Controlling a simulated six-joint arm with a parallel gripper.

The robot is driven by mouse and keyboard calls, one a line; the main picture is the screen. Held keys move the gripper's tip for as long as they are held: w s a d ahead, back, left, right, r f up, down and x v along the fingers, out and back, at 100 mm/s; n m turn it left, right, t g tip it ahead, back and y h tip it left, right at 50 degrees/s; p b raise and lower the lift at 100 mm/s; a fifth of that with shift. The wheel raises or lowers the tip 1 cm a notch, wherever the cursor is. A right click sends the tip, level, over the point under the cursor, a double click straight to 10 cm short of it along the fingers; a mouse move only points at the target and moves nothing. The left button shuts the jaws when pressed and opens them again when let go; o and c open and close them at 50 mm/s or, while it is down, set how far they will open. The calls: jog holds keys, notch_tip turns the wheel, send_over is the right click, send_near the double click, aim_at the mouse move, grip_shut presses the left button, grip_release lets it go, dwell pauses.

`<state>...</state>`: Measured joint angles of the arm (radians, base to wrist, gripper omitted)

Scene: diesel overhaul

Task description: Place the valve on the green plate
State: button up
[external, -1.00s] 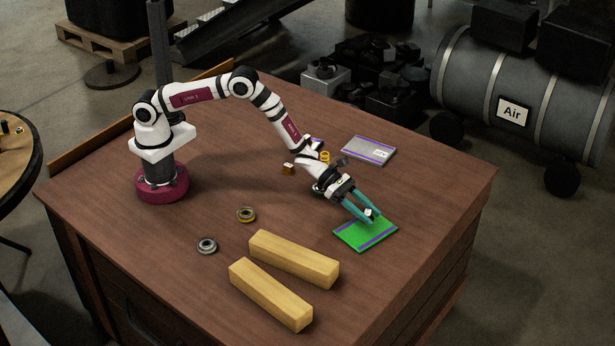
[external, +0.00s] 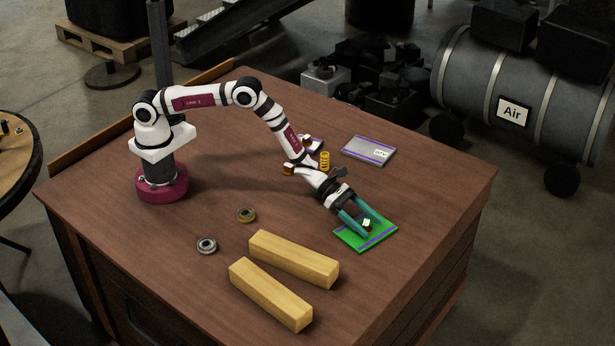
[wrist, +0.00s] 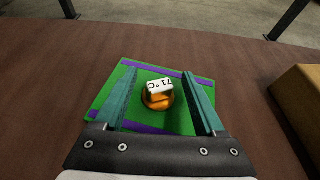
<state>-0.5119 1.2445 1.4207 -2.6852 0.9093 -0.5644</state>
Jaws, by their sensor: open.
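The valve (external: 367,223) is a small copper-coloured round part with a white block marked "71 °C". It sits on the green plate (external: 384,228), which has purple stripes. In the wrist view the valve (wrist: 159,95) is near the middle of the plate (wrist: 142,82). My gripper (external: 372,227) is low over the plate, with its teal fingers on either side of the valve. In the wrist view my gripper (wrist: 158,85) is open, with a clear gap between each finger and the valve. The valve's underside is hidden.
Two pale wooden blocks (external: 293,260) lie left of the plate. Two small rings (external: 246,215) lie further left. A grey plate (external: 369,150), a yellow spring (external: 325,160) and small copper-coloured parts (external: 288,169) are behind my gripper. The table's right edge is near the green plate.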

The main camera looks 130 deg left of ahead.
jog(key=v, duration=1.2)
jog(key=d+r+m+h, duration=0.6)
jog(key=d+r+m, duration=0.25)
jog(key=d, duration=0.35)
jog(key=s+d+r+m+g+h, duration=0.2)
jog(key=s+d+r+m+g, duration=0.25)
jog(key=s+d+m, duration=0.35)
jog(key=s+d+r+m+g+h, duration=0.25)
jog(key=s+d+m+g, duration=0.35)
jog(key=d, duration=0.4)
jog(key=s+a+m+g+y, duration=0.1)
jog(key=s+m+g+y, duration=0.15)
jog(key=s+m, duration=0.55)
jog(key=s+a+m+g+y, duration=0.2)
jog(key=s+m+y, duration=0.25)
jog(key=s, duration=0.45)
jog(key=s+a+r+m+t+y, duration=0.1)
jog(key=s+a+m+y, duration=0.4)
jog(key=a, duration=0.3)
jog(key=shift+a+m, duration=0.25)
jog(key=shift+m, duration=0.55)
